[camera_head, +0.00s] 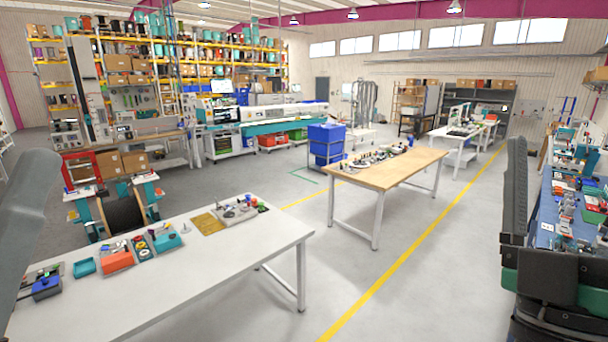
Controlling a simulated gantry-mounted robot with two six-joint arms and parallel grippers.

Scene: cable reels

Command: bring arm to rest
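A smooth grey part of mine cuts across the left edge of the head view. At the right edge stand black and dark green parts, one of them tall and ridged; they look like my own arm. I see no fingertips of either gripper in this view. No held object shows.
A white table (262,240) with trays and small parts is at the lower left, beside a cable reel (124,216). A wooden-topped table (395,172) stands in the middle, blue crates (326,142) behind it. A cluttered blue bench (562,228) is at right. Open floor lies between.

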